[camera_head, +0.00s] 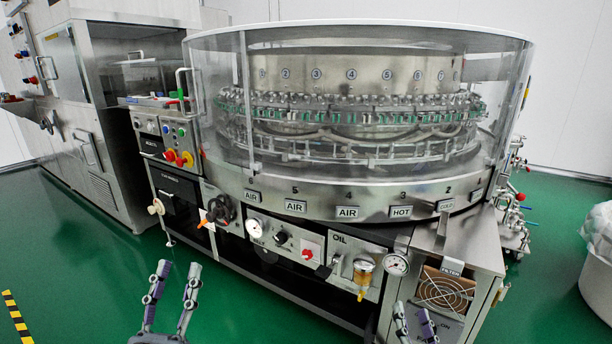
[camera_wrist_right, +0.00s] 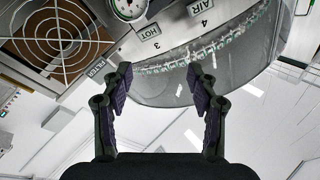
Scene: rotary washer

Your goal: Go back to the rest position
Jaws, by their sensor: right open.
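My left gripper (camera_head: 174,284) is at the bottom left of the head view, its two fingers apart and nothing between them. It is in front of the washer, over the green floor. My right gripper (camera_head: 415,322) shows only by its fingertips at the bottom edge of the head view, in front of the washer's lower right. In the right wrist view my right gripper (camera_wrist_right: 162,75) is open and empty, its dark padded fingers wide apart. Neither gripper touches anything that I can see.
The rotary washer (camera_head: 345,190) with its clear round guard fills the middle. Its front panel has a gauge (camera_head: 397,265), knobs and a fan grille (camera_head: 444,290). A steel cabinet (camera_head: 100,120) stands at left, a white bin (camera_head: 597,285) at right. Green floor (camera_head: 80,270) is clear at front left.

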